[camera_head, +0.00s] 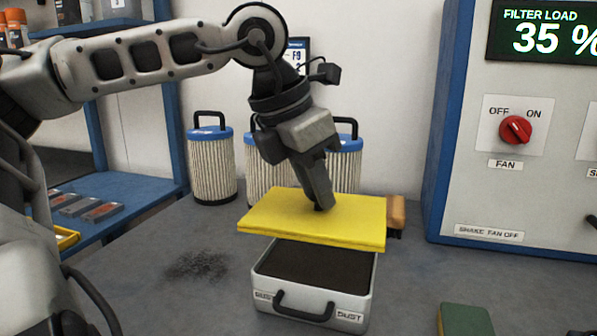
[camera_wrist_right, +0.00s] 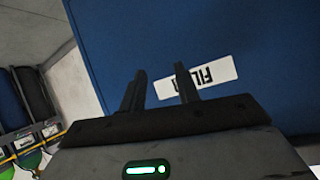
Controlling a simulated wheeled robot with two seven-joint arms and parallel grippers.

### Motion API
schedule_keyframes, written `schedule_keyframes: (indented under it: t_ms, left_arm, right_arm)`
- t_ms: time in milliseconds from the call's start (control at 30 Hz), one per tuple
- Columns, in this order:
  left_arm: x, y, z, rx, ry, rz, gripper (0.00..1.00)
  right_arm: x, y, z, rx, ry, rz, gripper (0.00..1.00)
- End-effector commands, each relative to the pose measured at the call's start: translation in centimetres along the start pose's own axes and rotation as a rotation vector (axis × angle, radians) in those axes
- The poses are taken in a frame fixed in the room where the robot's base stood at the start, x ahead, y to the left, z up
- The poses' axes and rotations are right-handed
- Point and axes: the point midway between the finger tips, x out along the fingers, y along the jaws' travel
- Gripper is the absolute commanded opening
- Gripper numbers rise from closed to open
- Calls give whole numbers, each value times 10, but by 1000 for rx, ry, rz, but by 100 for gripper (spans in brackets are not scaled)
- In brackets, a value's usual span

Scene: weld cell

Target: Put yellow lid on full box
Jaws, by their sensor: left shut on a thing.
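The yellow lid (camera_head: 345,222) is held level by my left gripper (camera_head: 322,205), which is shut on it from above. The lid hangs over the back part of the dust box (camera_head: 351,305), with a gap between them at the front. The box is a grey metal tray with a black front handle and a "DUST" label. Dark dust (camera_head: 312,266) fills it. The lid hides the box's back rim. In the right wrist view, my right gripper (camera_wrist_right: 160,88) has its two fingers apart with nothing between them, in front of a blue surface.
Several pleated filters (camera_head: 212,165) with blue tops stand behind the lid. A brown-handled thing (camera_head: 396,214) lies right of the lid. A dark dust patch (camera_head: 197,266) is on the table left of the box. A green block (camera_head: 465,320) is at front right. A control cabinet (camera_head: 460,180) stands right.

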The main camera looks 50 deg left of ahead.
Motion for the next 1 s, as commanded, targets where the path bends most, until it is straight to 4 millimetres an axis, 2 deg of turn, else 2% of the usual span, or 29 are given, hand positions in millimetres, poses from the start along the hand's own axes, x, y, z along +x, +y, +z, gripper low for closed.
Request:
schedule_keyframes:
  t_ms: [167, 367, 800, 1000]
  left_arm:
    - [13, 9, 2, 38, -2, -7, 0]
    - [23, 9, -2, 38, -3, -7, 0]
    - [62, 9, -19, 36, -3, -5, 0]
    - [69, 9, -22, 37, -2, -5, 0]
  right_arm:
    - [2, 1, 4, 1, -5, 1, 32]
    - [6, 2, 10, -2, 1, 1, 32]
    - [14, 3, 18, -21, 41, -3, 32]
    - [13, 2, 18, -29, 52, -7, 32]
